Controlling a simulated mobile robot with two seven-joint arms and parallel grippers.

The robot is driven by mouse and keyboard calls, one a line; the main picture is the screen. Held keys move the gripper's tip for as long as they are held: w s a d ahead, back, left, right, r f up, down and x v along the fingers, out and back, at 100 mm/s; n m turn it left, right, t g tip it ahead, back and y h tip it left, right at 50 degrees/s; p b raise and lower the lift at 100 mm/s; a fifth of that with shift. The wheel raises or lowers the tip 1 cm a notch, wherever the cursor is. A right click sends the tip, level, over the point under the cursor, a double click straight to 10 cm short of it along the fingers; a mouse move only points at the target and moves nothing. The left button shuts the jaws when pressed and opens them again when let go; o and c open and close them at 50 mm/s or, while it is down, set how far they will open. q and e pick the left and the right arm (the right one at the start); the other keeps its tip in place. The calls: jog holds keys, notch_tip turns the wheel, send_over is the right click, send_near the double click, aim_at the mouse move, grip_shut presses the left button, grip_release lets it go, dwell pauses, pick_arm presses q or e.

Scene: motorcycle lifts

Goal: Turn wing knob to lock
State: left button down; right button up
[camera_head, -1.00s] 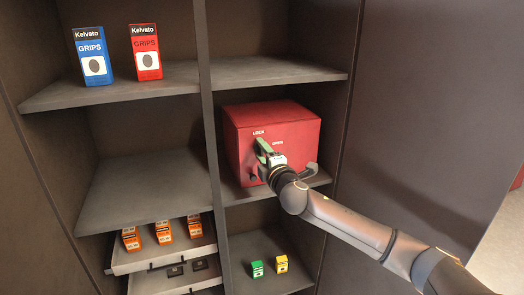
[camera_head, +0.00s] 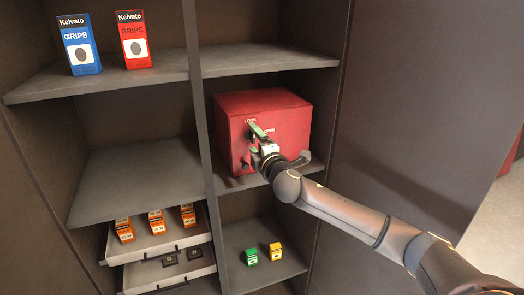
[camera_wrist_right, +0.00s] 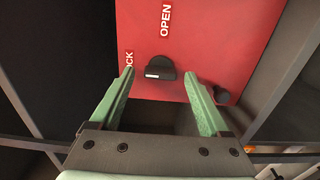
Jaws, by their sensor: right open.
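The red box (camera_head: 285,120) sits on the middle right shelf, with LOCK and OPEN labels on its front. The black wing knob (camera_wrist_right: 160,68) shows in the right wrist view, below the OPEN label and right of the partly hidden LOCK label. It has a white mark on its left part. My right gripper (camera_wrist_right: 160,78) is open, with its green fingers on either side of the knob and gaps visible at both sides. In the head view my right gripper (camera_head: 257,133) is at the box front and hides the knob. My left gripper is not in view.
A small black round part (camera_wrist_right: 222,96) is on the box front near the right finger. The shelf divider (camera_head: 197,110) stands just left of the box. Grips boxes (camera_head: 78,45) are on the upper shelf. Below are a green box (camera_head: 250,257) and a yellow box (camera_head: 275,250).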

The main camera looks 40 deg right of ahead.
jog(key=b+v, duration=0.2)
jog(key=v, duration=1)
jog(key=s+a+f+m+g+y, duration=0.2)
jog(key=s+a+f+m+g, duration=0.15)
jog(key=f, duration=0.85)
jog(key=s+a+f+m+g+y, duration=0.25)
jog(key=a+f, duration=0.25)
jog(key=f, duration=0.7)
jog(key=s+a+f+m+g+y+p, duration=0.1)
jog(key=s+a+f+m, duration=0.6)
jog(key=s+f, duration=0.8)
jog(key=s+a+g+y, duration=0.1)
jog(key=a, duration=0.2)
jog(key=shift+s+a, duration=0.25)
jog(key=shift+s, duration=0.15)
